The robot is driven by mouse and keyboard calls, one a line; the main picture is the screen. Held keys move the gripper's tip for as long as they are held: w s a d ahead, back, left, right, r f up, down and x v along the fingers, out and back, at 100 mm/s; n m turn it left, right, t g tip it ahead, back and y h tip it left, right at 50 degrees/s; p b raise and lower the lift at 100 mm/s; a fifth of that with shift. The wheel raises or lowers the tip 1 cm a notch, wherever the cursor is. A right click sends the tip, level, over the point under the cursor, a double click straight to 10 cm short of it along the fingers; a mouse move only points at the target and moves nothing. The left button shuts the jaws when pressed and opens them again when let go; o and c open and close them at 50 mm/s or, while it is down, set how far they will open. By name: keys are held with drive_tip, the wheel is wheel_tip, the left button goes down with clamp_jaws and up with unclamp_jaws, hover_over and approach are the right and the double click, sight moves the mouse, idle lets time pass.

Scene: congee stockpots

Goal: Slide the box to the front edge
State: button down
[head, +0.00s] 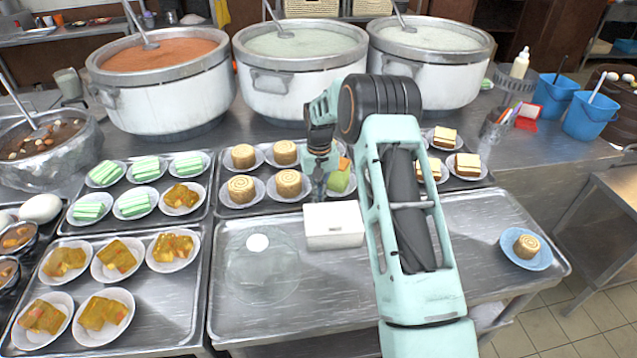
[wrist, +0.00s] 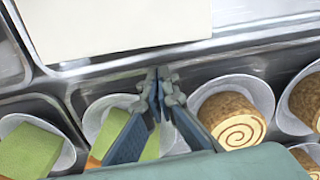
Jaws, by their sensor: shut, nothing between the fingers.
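My gripper (head: 318,192) is shut and empty, just behind the box's left half, over the cake plates. In the wrist view its closed fingertips (wrist: 158,74) point toward the box, with a strip of metal tray rim showing between. I cannot tell how high the fingertips are.
A clear glass lid (head: 261,268) lies left of the box. Plates with rolled cakes (head: 288,184) and green cakes (wrist: 32,150) surround my gripper. Large stockpots (head: 300,75) stand behind. A blue plate (head: 527,249) is at the right edge.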

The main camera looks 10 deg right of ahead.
sight(322, 205)
drive_tip(key=shift+s+d+r+p, duration=0.15)
drive_tip(key=shift+s+p, duration=0.15)
drive_tip(key=shift+s, duration=1.35)
drive_tip(key=shift+s, duration=0.15)
